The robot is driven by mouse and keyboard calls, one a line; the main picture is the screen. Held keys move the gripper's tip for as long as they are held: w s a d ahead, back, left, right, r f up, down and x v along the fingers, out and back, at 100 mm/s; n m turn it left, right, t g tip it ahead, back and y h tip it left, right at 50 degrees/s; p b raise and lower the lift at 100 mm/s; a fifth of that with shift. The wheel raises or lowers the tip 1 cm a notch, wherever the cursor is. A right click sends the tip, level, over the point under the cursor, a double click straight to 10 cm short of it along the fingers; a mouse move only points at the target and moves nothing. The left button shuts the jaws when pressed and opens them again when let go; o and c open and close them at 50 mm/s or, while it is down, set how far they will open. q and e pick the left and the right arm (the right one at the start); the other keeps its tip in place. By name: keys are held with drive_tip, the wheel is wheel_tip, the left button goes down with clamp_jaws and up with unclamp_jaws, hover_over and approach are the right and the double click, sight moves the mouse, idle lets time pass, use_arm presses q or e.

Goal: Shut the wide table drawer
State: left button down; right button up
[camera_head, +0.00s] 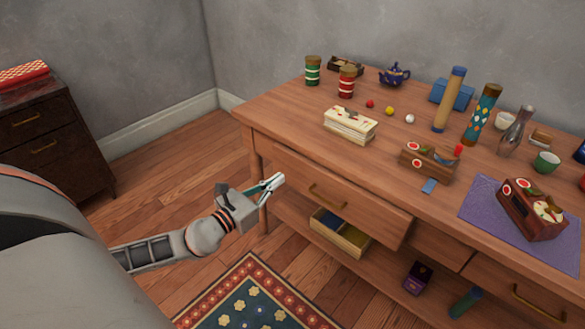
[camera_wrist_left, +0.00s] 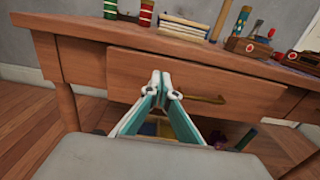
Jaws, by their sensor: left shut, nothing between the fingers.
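The wide table drawer (camera_head: 345,207) is in the front of the wooden table, with a brass handle (camera_head: 327,196) at its middle. Its front seems to stand out a little from the table, most clearly at its right end; its inside is hidden. In the left wrist view the drawer front (camera_wrist_left: 215,76) spans the picture, with its handle (camera_wrist_left: 200,99) just right of my fingers. My left gripper (camera_head: 275,182) is shut and empty, in front of the drawer's left part. In its wrist view the fingertips (camera_wrist_left: 165,80) overlap the drawer front; contact cannot be told. My right gripper is out of view.
The tabletop (camera_head: 300,118) holds books (camera_head: 350,125), canisters, a blue teapot (camera_head: 394,75) and wooden boxes. A divided box (camera_head: 340,236) is on the shelf below the drawer. A dark cabinet (camera_head: 45,135) stands at left. Floor left of the table is clear.

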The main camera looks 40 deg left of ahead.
sight(300, 163)
use_arm(q)
drive_tip(key=w, duration=0.7)
drive_tip(key=shift+w+d, duration=0.1)
drive_tip(key=shift+d, duration=0.2)
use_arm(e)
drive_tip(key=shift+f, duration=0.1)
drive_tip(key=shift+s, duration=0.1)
